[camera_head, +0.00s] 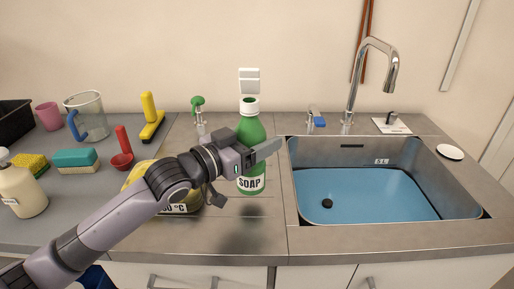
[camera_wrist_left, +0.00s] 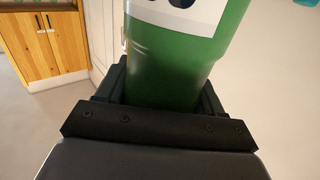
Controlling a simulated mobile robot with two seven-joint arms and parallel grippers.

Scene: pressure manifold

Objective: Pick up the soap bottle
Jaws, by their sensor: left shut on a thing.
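The soap bottle (camera_head: 251,184) is green with a white label reading SOAP and an open top with no cap on it. My left gripper (camera_head: 262,153) is shut on the bottle around its upper body. The bottle is upright in the head view, and a dark shadow lies on the counter below it, so it appears held above the counter. In the left wrist view the green bottle (camera_wrist_left: 165,75) fills the space between the fingers (camera_wrist_left: 160,95), with part of its label at the top. My right gripper is not in view.
The sink (camera_head: 385,195) with blue inside and a tall tap (camera_head: 365,70) is on the right. A yellow item (camera_head: 145,175) is partly behind my arm.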

